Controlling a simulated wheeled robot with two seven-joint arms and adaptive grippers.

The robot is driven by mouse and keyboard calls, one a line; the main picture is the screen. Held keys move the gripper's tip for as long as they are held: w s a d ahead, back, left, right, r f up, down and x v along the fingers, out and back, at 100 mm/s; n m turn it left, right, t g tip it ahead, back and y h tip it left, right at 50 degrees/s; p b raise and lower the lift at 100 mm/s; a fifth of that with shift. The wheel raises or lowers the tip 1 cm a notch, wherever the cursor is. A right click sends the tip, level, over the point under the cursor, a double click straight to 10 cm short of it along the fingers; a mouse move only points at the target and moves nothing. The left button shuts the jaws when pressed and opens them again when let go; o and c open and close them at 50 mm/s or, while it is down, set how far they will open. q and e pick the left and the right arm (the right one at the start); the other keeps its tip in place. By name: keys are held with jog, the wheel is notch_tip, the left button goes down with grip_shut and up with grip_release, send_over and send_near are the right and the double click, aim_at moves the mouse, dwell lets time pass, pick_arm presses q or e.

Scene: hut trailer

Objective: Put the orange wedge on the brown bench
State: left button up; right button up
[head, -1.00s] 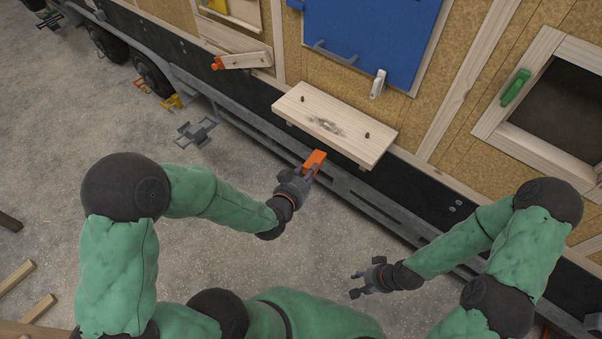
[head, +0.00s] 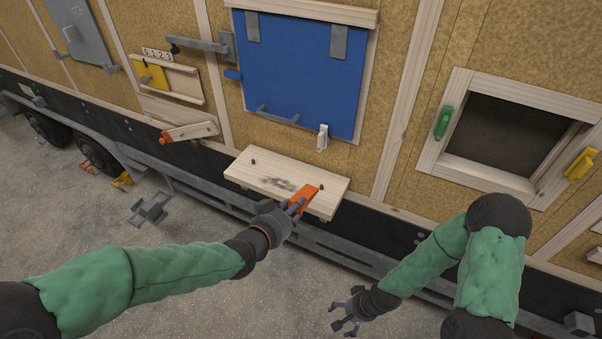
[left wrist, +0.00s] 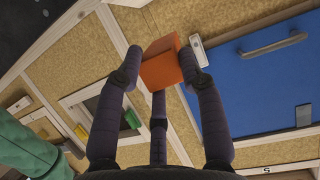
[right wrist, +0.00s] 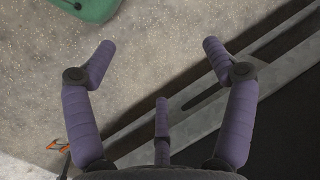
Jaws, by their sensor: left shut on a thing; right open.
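The orange wedge (head: 304,196) is held in my left gripper (head: 292,205). The left wrist view shows the wedge (left wrist: 162,63) between the purple fingertips. The bench (head: 240,172), a pale wooden shelf with two dark pegs and a grey smudge, juts from the trailer wall. In the head view the wedge overlaps the bench's front edge, right of the smudge; I cannot tell whether it touches. The bench does not show clearly in the left wrist view. My right gripper (head: 346,315) is open and empty, low and away from the bench; its spread fingers (right wrist: 160,60) show over the ground.
A blue panel (head: 297,75) with a white latch (head: 322,138) is above the bench. A wooden-framed opening (head: 510,130) with green and yellow handles is to the right. A grey rail runs below.

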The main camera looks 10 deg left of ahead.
aim_at(305, 195)
jog(key=w+a+r+m, duration=0.3)
jog(key=w+a+r, duration=0.1)
jog(key=w+r, duration=0.7)
jog(key=w+a+r+t+y, duration=0.1)
jog(key=w+r+y, duration=0.1)
jog(key=w+r, duration=0.75)
jog(key=w+a+r+t+y, duration=0.15)
jog(key=w+r, duration=0.35)
jog(key=r, duration=1)
jog(key=a+r, duration=0.1)
jog(key=a, duration=0.1)
jog(key=s+a+r+n+g+h, duration=0.1)
jog(key=a, duration=0.1)
jog(key=s+a+r+n+g+h, duration=0.1)
jog(key=r, duration=0.1)
jog(key=shift+s+a, duration=0.2)
jog(key=shift+a, duration=0.2)
jog(key=s+a+r+h, duration=0.3)
jog(key=s+r+h, duration=0.15)
jog(key=r, duration=0.25)
jog(key=shift+g+h, duration=0.35)
jog(key=shift+h, duration=0.05)
jog(key=f, duration=1.2)
jog(key=shift+w+d, duration=0.2)
jog(key=shift+w, duration=0.05)
